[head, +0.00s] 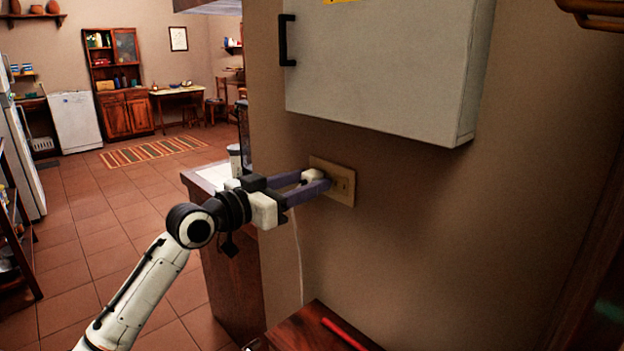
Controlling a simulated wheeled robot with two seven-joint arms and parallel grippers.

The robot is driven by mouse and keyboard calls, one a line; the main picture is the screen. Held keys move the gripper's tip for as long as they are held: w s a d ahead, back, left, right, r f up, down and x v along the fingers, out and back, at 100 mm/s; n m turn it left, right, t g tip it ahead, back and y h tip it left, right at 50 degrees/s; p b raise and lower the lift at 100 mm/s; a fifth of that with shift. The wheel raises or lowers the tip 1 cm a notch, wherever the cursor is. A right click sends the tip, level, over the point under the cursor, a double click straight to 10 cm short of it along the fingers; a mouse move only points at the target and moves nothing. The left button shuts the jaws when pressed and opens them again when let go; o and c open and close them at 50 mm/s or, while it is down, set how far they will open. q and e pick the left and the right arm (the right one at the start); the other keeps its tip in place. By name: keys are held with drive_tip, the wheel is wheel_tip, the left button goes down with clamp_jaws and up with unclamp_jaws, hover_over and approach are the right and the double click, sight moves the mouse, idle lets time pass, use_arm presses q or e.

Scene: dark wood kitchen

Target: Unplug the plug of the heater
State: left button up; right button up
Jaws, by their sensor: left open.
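A tan wall socket plate (344,185) is on the brown wall below a white wall cabinet. A white plug (312,175) sits at the left part of the plate. A thin white cord (298,262) hangs down the wall below my gripper. My left gripper (322,179) reaches in from the left, and its two purple fingers are open, one on each side of the plug, with the tips close to the plate. Whether the fingers touch the plug, I cannot tell. The heater cannot be made out for sure. My right gripper is not in view.
The white wall cabinet (385,65) juts out above the socket. A counter (212,178) stands left of the wall, behind my arm. Below is a wooden surface (312,333) with a red bar (343,334) on it. The tiled floor on the left is open.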

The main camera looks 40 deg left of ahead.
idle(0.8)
use_arm(q)
clamp_jaws()
drive_tip(key=s+b, duration=0.1)
drive_tip(key=s, duration=0.5)
drive_tip(key=shift+a, duration=0.25)
idle(0.9)
